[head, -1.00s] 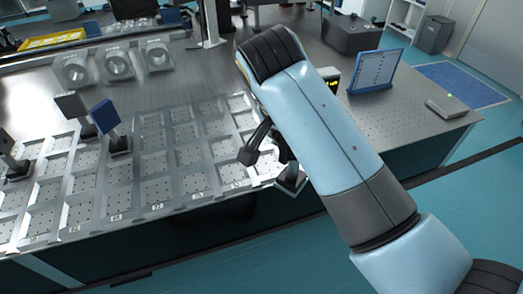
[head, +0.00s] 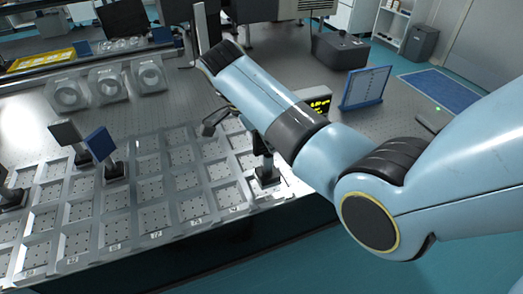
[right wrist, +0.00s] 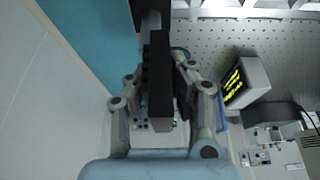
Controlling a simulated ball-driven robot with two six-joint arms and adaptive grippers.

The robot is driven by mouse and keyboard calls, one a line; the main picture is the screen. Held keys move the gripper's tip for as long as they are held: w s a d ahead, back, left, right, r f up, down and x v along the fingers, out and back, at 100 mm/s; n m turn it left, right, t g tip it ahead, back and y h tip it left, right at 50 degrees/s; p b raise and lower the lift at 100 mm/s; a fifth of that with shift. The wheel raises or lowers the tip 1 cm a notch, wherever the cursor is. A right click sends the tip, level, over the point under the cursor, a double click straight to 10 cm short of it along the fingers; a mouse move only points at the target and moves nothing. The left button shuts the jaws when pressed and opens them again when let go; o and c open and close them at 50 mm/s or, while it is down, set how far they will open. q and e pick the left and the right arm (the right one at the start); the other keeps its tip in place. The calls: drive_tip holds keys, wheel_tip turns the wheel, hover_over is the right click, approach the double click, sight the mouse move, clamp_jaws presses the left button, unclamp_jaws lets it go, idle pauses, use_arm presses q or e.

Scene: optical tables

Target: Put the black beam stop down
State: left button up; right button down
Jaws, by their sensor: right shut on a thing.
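My right gripper (head: 236,122) is over the right end of the grey compartment tray (head: 150,238), largely hidden behind my arm in the head view. It is shut on the black beam stop, whose dark post and square base (head: 267,177) show below the arm, at the tray's rightmost column. I cannot tell whether the base touches the tray. In the right wrist view, the black slab of the beam stop (right wrist: 160,75) stands between both fingers. My left gripper is not in view.
A blue-plated mount (head: 100,144) and a grey-plated mount (head: 66,132) stand in left compartments. Several ring mounts (head: 108,85) stand behind the tray. A display with yellow digits (head: 318,101) and a blue-framed panel (head: 365,88) stand at right. Many compartments are empty.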

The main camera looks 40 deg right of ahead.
sight(260, 149)
drive_tip(key=shift+w+d+f, duration=0.1)
drive_tip(key=shift+w+f, duration=0.35)
drive_tip(key=shift+f, duration=0.5)
drive_tip(key=shift+w+f, duration=0.5)
drive_tip(key=shift+f, duration=0.4)
drive_tip(key=shift+w+d+f, duration=0.1)
drive_tip(key=shift+w+f, duration=0.35)
drive_tip(key=shift+f, duration=0.5)
drive_tip(key=c, duration=1.2)
unclamp_jaws()
drive_tip(key=shift+f, duration=0.1)
drive_tip(key=shift+s, duration=0.1)
drive_tip(key=shift+a+r, duration=0.2)
drive_tip(key=shift+r, duration=0.15)
drive_tip(key=v, duration=1.1)
drive_tip(key=shift+a+r, duration=0.15)
drive_tip(key=shift+r, duration=0.05)
